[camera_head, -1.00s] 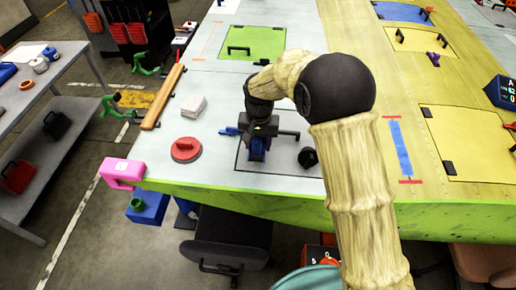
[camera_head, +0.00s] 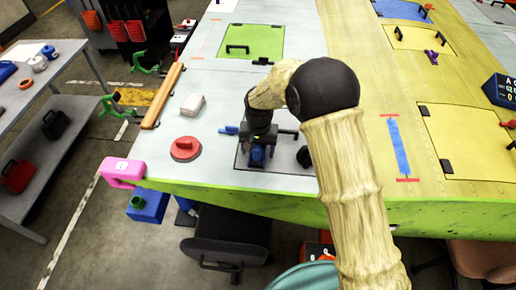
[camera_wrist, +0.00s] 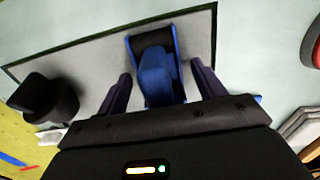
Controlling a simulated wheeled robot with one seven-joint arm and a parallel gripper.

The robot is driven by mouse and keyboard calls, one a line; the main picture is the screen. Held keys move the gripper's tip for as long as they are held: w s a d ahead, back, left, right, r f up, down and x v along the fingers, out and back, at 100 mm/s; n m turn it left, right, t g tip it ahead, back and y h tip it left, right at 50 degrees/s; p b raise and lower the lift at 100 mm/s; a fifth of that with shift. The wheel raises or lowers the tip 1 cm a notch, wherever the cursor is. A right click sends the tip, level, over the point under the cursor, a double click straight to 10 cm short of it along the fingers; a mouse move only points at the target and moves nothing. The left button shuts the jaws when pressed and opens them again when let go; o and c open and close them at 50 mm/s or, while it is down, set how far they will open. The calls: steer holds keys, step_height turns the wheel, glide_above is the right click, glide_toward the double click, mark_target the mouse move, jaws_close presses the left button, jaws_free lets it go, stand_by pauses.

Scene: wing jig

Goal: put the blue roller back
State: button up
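The blue roller (camera_head: 257,153), a blue body with a black cylinder in a blue frame, sits on a grey panel with a dark outline (camera_head: 285,163) near the table's front edge. My gripper (camera_head: 258,148) is above it, pointing down. In the wrist view the roller (camera_wrist: 157,72) lies between the two fingers of my gripper (camera_wrist: 162,88). The fingers are apart, with a visible gap on each side of the roller. How far down they reach beside it is hard to tell.
A black knob-like object (camera_head: 304,156) stands on the panel to the right; it also shows in the wrist view (camera_wrist: 45,97). A red disc (camera_head: 185,149) and a white block (camera_head: 191,105) lie to the left. A small blue item (camera_head: 228,130) lies close beside my gripper.

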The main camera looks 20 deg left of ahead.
steer(key=shift+r, duration=0.1)
step_height(320, 180, up, 12)
steer(key=b, duration=0.3)
steer(key=shift+w+d, duration=0.1)
stand_by(0.9)
steer(key=w+d+m, duration=0.1)
steer(key=w+d, duration=0.1)
steer(key=d, duration=1.2)
steer(key=s+d+f+m+t, duration=0.1)
steer(key=s+d, duration=0.5)
steer(key=d, duration=0.6)
steer(key=s+d+f+m+t, duration=0.1)
steer(key=s+d, duration=0.5)
steer(key=d, duration=0.5)
steer(key=shift+s+d+f+m+t, duration=0.15)
steer(key=shift+s+d+m+t, duration=0.15)
steer(key=shift+s+d+t, duration=0.1)
